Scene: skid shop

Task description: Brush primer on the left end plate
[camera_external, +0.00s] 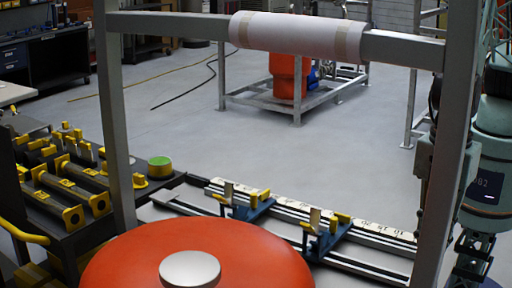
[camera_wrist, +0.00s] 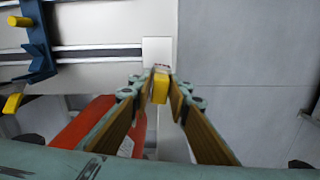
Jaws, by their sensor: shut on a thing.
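My gripper (camera_wrist: 161,88) is shut on a small yellow thing (camera_wrist: 160,90) with a pale, marked top edge. I see it nearly end-on and cannot tell whether it is a brush. A white square plate (camera_wrist: 157,50) lies just beyond the fingertips in the wrist view, at the end of a dark rail. I cannot tell whether it is the left end plate or whether the held thing touches it.
A red rounded tank (camera_external: 200,255) fills the front. Grey posts (camera_external: 115,130) and a crossbar with a wrapped roll (camera_external: 295,35) frame the view. Blue clamps (camera_external: 325,240) sit on a scaled rail. A dark bench (camera_external: 75,205) with yellow-ended tools stands left. The floor behind is mostly clear.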

